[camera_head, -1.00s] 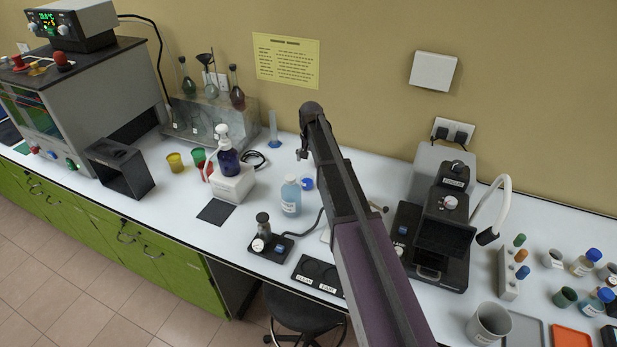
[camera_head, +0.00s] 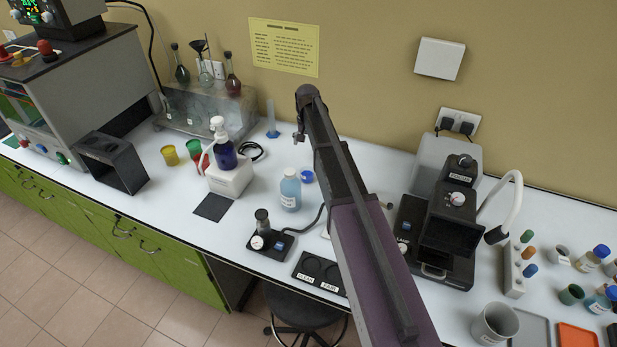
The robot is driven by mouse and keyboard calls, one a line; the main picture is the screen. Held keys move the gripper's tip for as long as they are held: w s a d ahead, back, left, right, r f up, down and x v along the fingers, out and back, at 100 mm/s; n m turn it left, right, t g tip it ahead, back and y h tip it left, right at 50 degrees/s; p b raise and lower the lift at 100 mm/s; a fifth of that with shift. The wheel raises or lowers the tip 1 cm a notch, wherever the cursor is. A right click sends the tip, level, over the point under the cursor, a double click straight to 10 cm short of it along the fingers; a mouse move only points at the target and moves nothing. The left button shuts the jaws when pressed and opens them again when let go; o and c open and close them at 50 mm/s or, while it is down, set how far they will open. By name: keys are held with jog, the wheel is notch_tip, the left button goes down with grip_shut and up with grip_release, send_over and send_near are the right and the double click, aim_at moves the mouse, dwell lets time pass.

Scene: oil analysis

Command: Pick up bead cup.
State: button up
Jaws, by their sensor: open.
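Several small cups stand on the white bench, and I cannot tell for sure which is the bead cup. A yellow cup (camera_head: 170,155) and a red and green pair (camera_head: 194,151) are on the left. A small blue cup (camera_head: 307,176) is behind the blue bottle. A grey cup (camera_head: 494,324) and a dark green cup (camera_head: 571,294) are on the right. My arm reaches over the bench from the lower right. What looks like my gripper (camera_head: 299,138) hangs small and dark at its far end, open and apart from the cups. The arm hides part of the bench.
A black instrument (camera_head: 452,225) with a white hose stands right of my arm. A blue liquid bottle (camera_head: 290,190), a white pump-bottle box (camera_head: 231,180) and glass flasks on a rack (camera_head: 215,112) stand left. A black stool (camera_head: 303,308) is below the bench edge.

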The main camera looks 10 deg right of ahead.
jog(key=b, duration=0.8)
send_over(307, 175)
jog(key=shift+w+d+f, duration=0.1)
jog(key=shift+w+f, duration=0.05)
jog(key=shift+f, duration=1.95)
jog(key=shift+w+d+f, duration=0.1)
jog(key=shift+f, duration=1.95)
jog(key=shift+f, duration=0.1)
jog(key=shift+s+a+f+b, duration=0.1)
jog(key=shift+a+f+b, duration=0.05)
jog(key=shift+f+b, duration=2.45)
jog(key=shift+r, duration=0.1)
jog(key=c, duration=1.1)
